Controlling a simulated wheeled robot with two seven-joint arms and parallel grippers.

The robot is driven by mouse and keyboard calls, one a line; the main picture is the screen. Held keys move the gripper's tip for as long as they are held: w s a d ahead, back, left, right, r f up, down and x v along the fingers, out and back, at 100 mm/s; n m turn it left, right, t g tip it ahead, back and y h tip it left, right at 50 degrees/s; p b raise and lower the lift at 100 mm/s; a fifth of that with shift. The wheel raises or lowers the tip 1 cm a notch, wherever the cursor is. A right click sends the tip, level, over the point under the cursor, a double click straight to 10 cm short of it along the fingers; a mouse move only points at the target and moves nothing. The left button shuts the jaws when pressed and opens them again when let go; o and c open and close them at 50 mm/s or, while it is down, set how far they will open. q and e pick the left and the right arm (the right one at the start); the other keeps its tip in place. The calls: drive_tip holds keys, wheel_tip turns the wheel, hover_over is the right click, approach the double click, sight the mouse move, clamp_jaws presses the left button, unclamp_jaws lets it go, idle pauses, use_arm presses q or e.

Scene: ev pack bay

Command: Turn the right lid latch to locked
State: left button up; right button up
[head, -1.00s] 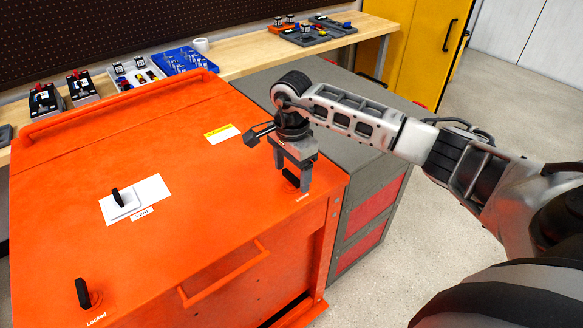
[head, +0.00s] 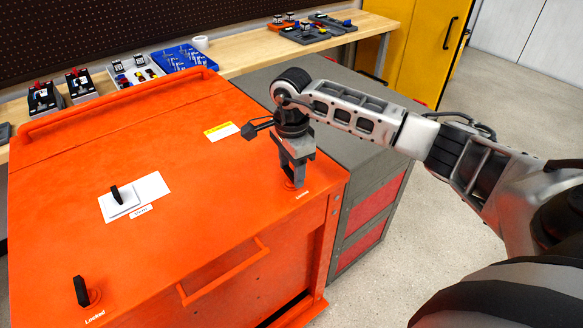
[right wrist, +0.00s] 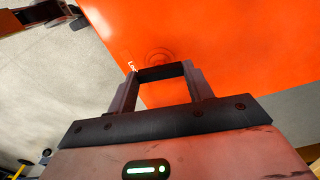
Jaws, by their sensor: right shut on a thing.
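The right lid latch is a black handle at the front right corner of the orange lid (head: 190,195). In the head view it is mostly hidden by my right gripper (head: 294,181), which points down over it. In the right wrist view the black latch handle (right wrist: 162,72) spans between the two fingers of the right gripper (right wrist: 160,88), which is shut on it. A "Locked" label (head: 302,194) is beside the latch, partly readable in the wrist view. My left gripper is not in view.
Another black latch (head: 82,291) stands at the front left, beside a "Locked" label. A black handle (head: 117,194) stands on a white plate mid-lid. An orange bar handle (head: 225,270) is on the front. A grey cabinet (head: 335,130) adjoins on the right. The workbench (head: 240,62) behind holds trays.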

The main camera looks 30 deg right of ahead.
sight(291, 172)
drive_tip(key=m+b, duration=0.1)
drive_tip(key=m, duration=0.4)
drive_tip(key=shift+m, duration=0.3)
drive_tip(key=m, duration=0.2)
drive_tip(key=shift+m, duration=0.3)
drive_tip(key=shift+m+b, duration=0.35)
drive_tip(key=shift+m, duration=0.55)
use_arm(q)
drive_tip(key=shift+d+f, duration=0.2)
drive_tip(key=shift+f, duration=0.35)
use_arm(e)
drive_tip(key=m, duration=0.6)
drive_tip(key=shift+m, duration=0.3)
drive_tip(key=o, duration=1)
use_arm(q)
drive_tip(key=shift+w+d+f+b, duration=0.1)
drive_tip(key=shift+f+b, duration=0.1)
drive_tip(key=shift+b, duration=0.55)
use_arm(e)
wheel_tip(291, 172, up, 16)
